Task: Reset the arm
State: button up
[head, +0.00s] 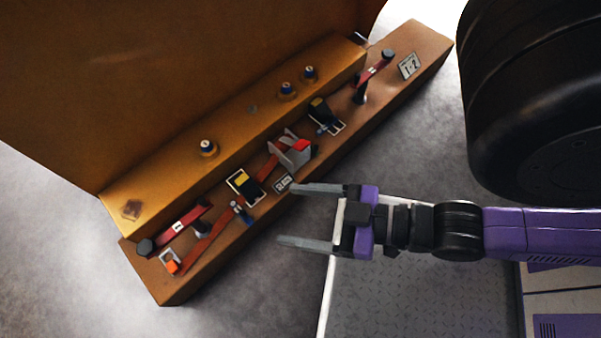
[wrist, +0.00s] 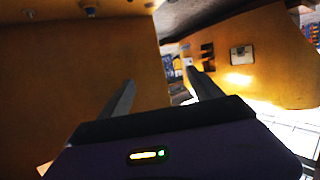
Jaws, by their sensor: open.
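My gripper (head: 312,216) is open, with its two grey fingers apart and nothing between them. In the head view it reaches in from the right and points left towards the orange casting (head: 180,80). Its fingertips show over the grey floor, close to the near edge of the brown ledge (head: 420,45). In the wrist view the fingers (wrist: 160,90) stand apart in front of orange surfaces. My purple arm stretches level to the right.
The ledge carries red levers (head: 180,228), yellow-and-black parts (head: 244,186), a grey-and-red clamp (head: 292,150) and small plates (head: 408,66). Several blue-topped knobs (head: 287,90) sit on the step above. A large black tyre (head: 530,90) stands at upper right. Grey floor (head: 400,120) lies between.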

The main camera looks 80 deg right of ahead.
jog(key=shift+r, duration=0.5)
